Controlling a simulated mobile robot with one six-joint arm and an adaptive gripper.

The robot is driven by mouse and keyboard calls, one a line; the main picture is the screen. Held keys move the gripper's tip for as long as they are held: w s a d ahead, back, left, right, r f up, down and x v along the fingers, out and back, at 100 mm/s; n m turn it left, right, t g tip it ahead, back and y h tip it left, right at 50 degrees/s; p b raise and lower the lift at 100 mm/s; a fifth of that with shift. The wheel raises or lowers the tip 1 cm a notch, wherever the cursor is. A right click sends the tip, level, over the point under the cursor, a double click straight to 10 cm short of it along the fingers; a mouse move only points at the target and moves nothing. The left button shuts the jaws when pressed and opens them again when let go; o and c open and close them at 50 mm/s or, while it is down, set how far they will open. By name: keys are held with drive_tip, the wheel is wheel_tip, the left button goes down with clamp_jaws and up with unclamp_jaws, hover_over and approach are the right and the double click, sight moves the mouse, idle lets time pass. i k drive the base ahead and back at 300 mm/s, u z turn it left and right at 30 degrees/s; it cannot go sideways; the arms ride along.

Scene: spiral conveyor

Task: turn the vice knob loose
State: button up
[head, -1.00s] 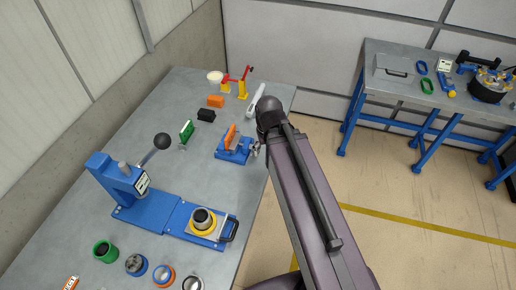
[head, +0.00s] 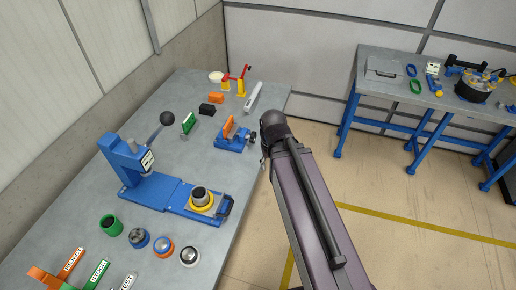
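The small blue vice (head: 231,144) stands near the right edge of the grey workbench, with an upright orange piece (head: 229,127) at its jaws. A small dark part, probably the knob, shows at the vice's right end; its details are too small to tell. My gripper (head: 264,163) is just right of and nearer than the vice, past the bench edge. It is mostly hidden behind my arm's dark wrist, and only a sliver of it shows. It appears apart from the vice. I cannot see whether its fingers are open or shut.
A blue lever press (head: 126,163) with a black ball handle stands nearer on the bench. Several round parts and labelled trays (head: 97,271) lie at the front. Black (head: 207,110) and orange blocks lie behind the vice. A second bench (head: 440,97) stands right, across open floor.

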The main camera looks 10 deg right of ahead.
sight(253, 137)
drive_tip(key=k, duration=0.55)
drive_tip(key=z, duration=1.35)
drive_tip(key=i, duration=0.4)
drive_tip(key=u, duration=0.45)
